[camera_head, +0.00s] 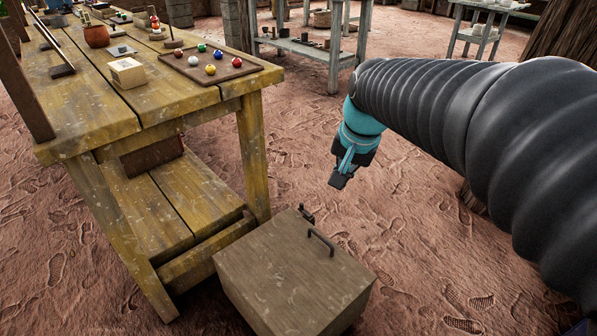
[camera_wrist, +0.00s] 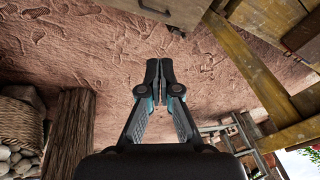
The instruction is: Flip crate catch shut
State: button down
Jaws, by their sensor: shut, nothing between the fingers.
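A brown wooden crate (camera_head: 290,280) sits on the ground beside the workbench, its lid lying down. A dark bar handle (camera_head: 321,242) is on the lid, and a small dark catch (camera_head: 306,214) sticks up at the lid's far edge. I cannot tell the catch's exact position. My gripper (camera_head: 338,181) is above the ground, beyond and to the right of the catch, apart from it. In the wrist view the fingers (camera_wrist: 159,64) are shut and empty. The crate (camera_wrist: 190,6) shows at the top edge there, partly cut off, with its handle (camera_wrist: 155,11).
The yellow-brown workbench (camera_head: 95,95) stands left of the crate, with a tray (camera_head: 225,78) of coloured balls and a small block (camera_head: 127,72) on top. Its low shelf is close to the crate. Open footprinted ground lies right of the crate. Shelves stand behind.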

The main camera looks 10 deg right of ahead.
jog(key=w+d+f+m+g+y, duration=0.15)
jog(key=w+f+m, duration=0.25)
jog(key=w+f, duration=0.5)
jog(key=w+d+f+m+g, duration=0.15)
jog(key=w+f+m, duration=0.35)
jog(key=w, duration=0.9)
jog(key=w+d+f+m, duration=0.2)
jog(key=w+f, duration=0.3)
jog(key=f, duration=0.6)
jog(key=shift+w+d+m+g+y+p, duration=0.3)
jog(key=shift+m+y+p, duration=0.05)
jog(key=shift+m, duration=0.25)
jog(key=a+f, duration=0.6)
jog(key=f, duration=0.3)
jog(key=shift+w+a+f, duration=0.15)
jog(key=shift+a+f, duration=0.05)
jog(key=shift+f, duration=0.15)
